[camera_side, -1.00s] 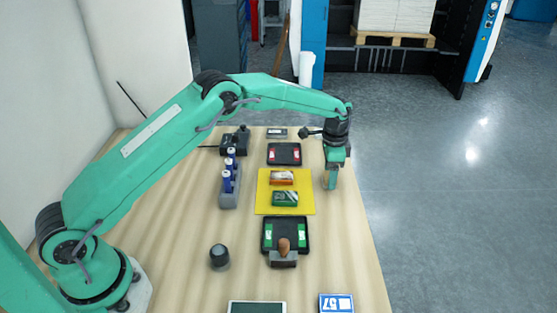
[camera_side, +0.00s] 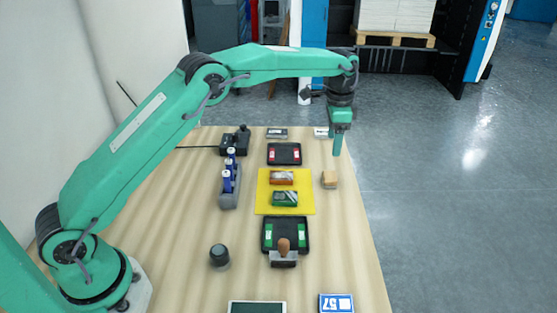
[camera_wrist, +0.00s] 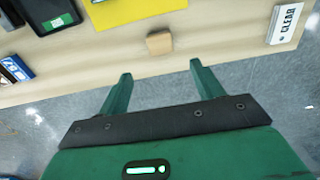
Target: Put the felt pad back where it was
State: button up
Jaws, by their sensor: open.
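A small tan block (camera_side: 329,180), which looks like the felt pad, sits on the wooden table just right of the yellow sheet (camera_side: 264,206). It also shows in the wrist view as a tan block (camera_wrist: 159,42), apart from the sheet's edge. My gripper (camera_side: 337,152) is raised above and beyond the block in the side view, with nothing between its fingers. In the wrist view my gripper (camera_wrist: 161,72) has its two green fingers spread, with the block ahead of the gap and not between them. A red-and-white box (camera_side: 282,177) and a green box (camera_side: 285,198) lie on the yellow sheet.
Black trays with red (camera_side: 284,153) and green (camera_side: 271,236) labels stand behind and in front of the sheet. A wooden-handled tool (camera_side: 284,254) touches the front tray. A bottle rack (camera_side: 229,190) is left. A white "CLEAR" card (camera_wrist: 287,22) lies near the right edge.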

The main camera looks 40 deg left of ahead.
jog(key=shift+r, duration=0.4)
dwell(0.3)
jog(key=s+a+r+n+t, duration=0.1)
jog(key=s+a+r+n, duration=0.15)
jog(key=s+r, duration=0.6)
jog(key=s+a+r+n+t, duration=0.2)
jog(key=s+a+r, duration=0.1)
jog(key=s+r, duration=0.5)
jog(key=s+a+f+n+t, duration=0.1)
jog(key=s+f+n, duration=0.1)
jog(key=s, duration=0.9)
jog(key=s+a+f+n+t, duration=0.1)
jog(key=s+f+n, duration=0.1)
jog(key=s, duration=0.9)
jog(key=shift+s+a+f+t, duration=0.3)
jog(key=shift+s+f, duration=0.1)
jog(key=shift+f, duration=0.45)
